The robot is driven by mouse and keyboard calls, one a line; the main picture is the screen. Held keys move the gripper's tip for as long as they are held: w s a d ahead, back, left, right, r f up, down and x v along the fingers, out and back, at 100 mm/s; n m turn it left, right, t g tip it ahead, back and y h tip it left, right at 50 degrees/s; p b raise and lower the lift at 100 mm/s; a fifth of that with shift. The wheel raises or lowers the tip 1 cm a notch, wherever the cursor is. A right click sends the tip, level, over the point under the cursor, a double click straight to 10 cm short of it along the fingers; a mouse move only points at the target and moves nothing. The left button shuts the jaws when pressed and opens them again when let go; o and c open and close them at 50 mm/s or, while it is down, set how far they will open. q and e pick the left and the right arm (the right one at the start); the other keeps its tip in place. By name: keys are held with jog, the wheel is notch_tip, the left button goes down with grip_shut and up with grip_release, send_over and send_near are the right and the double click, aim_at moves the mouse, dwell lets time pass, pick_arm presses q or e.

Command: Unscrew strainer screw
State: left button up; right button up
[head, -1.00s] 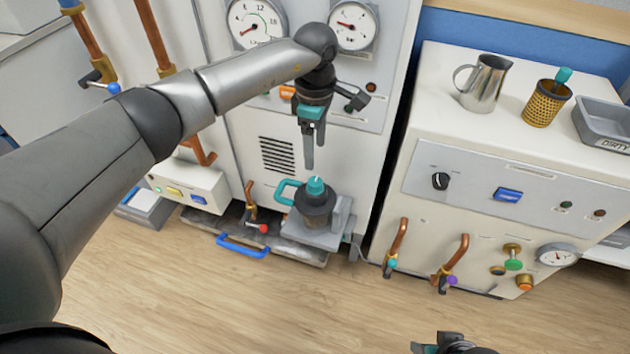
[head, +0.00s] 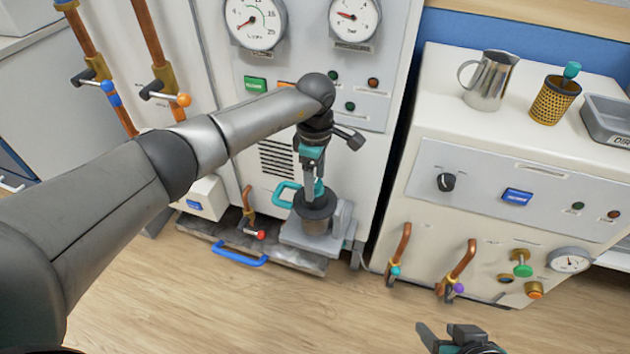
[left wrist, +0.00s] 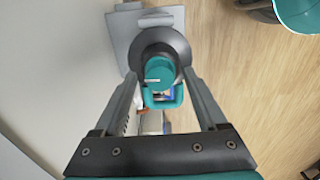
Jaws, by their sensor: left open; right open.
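The strainer (head: 316,208) is a dark round housing on a grey base (head: 318,242) in front of the white cabinet. Its teal screw (head: 319,187) on top is partly hidden by my left gripper in the head view. In the left wrist view the screw (left wrist: 159,71) shows as a teal round knob, with the dark strainer rim (left wrist: 178,46) around it. My left gripper (head: 309,196) points down over the screw. Its open fingers stand on either side, with visible gaps. My right gripper (head: 447,338) is open and empty at the bottom edge, above the floor.
A teal handle (head: 286,194) stands beside the strainer, and a blue handle (head: 240,257) lies low in front. The right cabinet (head: 500,150) carries a metal jug (head: 489,82), a gold mesh basket (head: 553,101) and a grey tray (head: 608,125). The wood floor in front is clear.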

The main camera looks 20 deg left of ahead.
pick_arm(q)
jog(key=shift+f, duration=0.2)
jog(key=shift+c, duration=0.2)
grip_shut()
dwell(0.4)
